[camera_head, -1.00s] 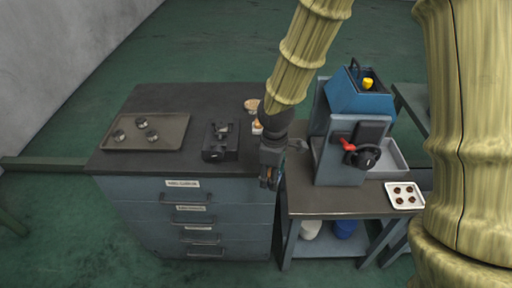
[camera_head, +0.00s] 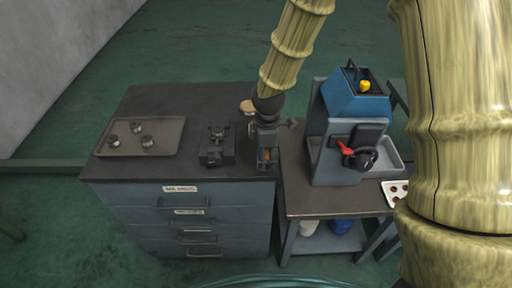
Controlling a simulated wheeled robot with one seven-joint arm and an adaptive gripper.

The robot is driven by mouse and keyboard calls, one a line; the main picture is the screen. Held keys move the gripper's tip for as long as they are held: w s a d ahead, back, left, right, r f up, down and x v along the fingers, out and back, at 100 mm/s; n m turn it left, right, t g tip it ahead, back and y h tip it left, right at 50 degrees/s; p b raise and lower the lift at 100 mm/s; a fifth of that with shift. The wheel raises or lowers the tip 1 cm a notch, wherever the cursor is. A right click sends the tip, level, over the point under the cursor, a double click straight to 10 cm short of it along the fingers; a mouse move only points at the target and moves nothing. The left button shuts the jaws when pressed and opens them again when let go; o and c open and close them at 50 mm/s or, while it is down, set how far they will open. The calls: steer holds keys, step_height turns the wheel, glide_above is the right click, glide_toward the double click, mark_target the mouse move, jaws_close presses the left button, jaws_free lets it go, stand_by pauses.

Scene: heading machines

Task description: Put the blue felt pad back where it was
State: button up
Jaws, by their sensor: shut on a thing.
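My gripper (camera_head: 267,162) hangs pointing down at the right front corner of the dark-topped drawer cabinet (camera_head: 190,98). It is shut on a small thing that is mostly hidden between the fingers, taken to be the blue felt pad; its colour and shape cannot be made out. No blue pad shows lying on the cabinet top or the bench. A small black vise-like fixture (camera_head: 217,146) stands on the cabinet just left of my gripper.
A tray (camera_head: 172,128) with 3 round metal parts lies on the cabinet's left. A round tan item (camera_head: 247,107) sits behind my gripper. A blue-and-grey machine (camera_head: 352,125) with a red handle stands on the lower bench (camera_head: 325,202) to the right. A white tray (camera_head: 393,190) is partly hidden by my arm.

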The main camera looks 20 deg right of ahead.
steer(key=w, duration=0.2)
steer(key=w+p, duration=0.1)
steer(key=w, duration=0.1)
steer(key=w+a+p, duration=0.1)
steer(key=w, duration=0.1)
steer(key=shift+w+a+f, duration=0.1)
steer(key=shift+w+f, duration=0.15)
steer(key=shift+f, duration=0.1)
steer(key=shift+f+p, duration=0.9)
steer(key=shift+f, duration=0.85)
steer(key=shift+f, duration=0.15)
steer(key=o, duration=1.1)
steer(key=shift+c, duration=0.2)
step_height(320, 180, up, 12)
steer(key=b, duration=0.3)
steer(key=shift+r, duration=0.2)
